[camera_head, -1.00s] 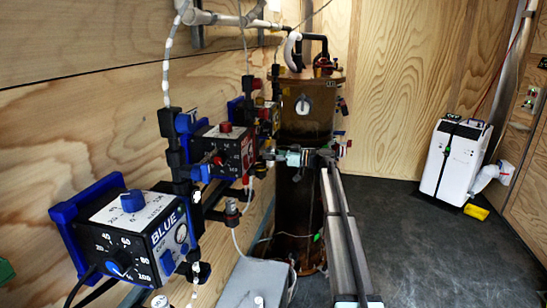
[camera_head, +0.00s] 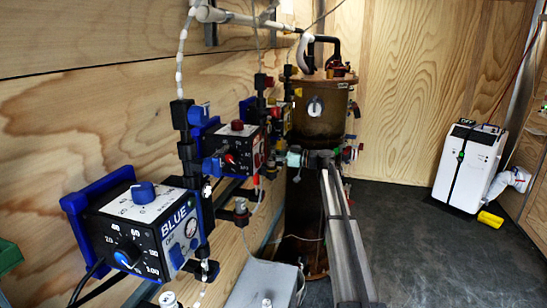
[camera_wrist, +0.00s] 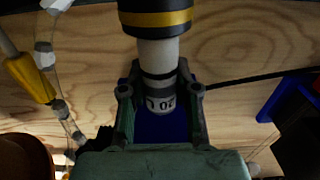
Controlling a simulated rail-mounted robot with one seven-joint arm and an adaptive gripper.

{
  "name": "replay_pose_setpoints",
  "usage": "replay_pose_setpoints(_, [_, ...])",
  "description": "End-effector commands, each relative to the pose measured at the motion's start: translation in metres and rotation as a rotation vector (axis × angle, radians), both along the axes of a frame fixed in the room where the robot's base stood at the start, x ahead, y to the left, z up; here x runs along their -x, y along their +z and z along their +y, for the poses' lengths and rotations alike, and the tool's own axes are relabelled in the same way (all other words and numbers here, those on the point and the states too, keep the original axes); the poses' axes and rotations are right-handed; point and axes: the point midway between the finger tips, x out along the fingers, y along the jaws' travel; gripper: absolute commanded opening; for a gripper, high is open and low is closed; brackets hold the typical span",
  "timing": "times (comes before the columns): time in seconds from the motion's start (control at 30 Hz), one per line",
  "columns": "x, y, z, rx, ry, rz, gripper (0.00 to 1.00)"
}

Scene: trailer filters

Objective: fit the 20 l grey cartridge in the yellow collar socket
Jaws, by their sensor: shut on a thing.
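In the wrist view my gripper (camera_wrist: 160,91) has one finger on each side of the grey cartridge (camera_wrist: 161,102) and is shut on it. The cartridge is pale grey with a dark ring, and its marking reads 20 upside down. Its upper end meets the black socket with a yellow collar (camera_wrist: 156,18) at the top of the picture. They are in line, but I cannot tell how deep the cartridge sits in the socket. I cannot make out the gripper, cartridge or collar socket clearly in the head view.
A blue-framed dosing pump (camera_head: 140,235) and more pumps line the wooden wall. A brown tank (camera_head: 318,105) stands behind them. A white unit (camera_head: 468,165) stands at right on open dark floor (camera_head: 410,225). In the wrist view, a hose (camera_wrist: 62,115) and a yellow fitting (camera_wrist: 30,78) are at left.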

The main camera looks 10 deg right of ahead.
Motion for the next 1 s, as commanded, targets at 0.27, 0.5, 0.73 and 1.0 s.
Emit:
replay_pose_setpoints(0.27, [0.0, -0.016, -0.001, 0.0, 0.0, 0.0, 0.0])
replay_pose_setpoints(0.5, [0.0, -0.026, -0.001, 0.0, 0.0, 0.0, 0.0])
replay_pose_setpoints(0.73, [0.0, -0.032, -0.001, 0.0, 0.0, 0.0, 0.0])
replay_pose_setpoints(1.0, [0.0, -0.033, -0.001, 0.0, 0.0, 0.0, 0.0])
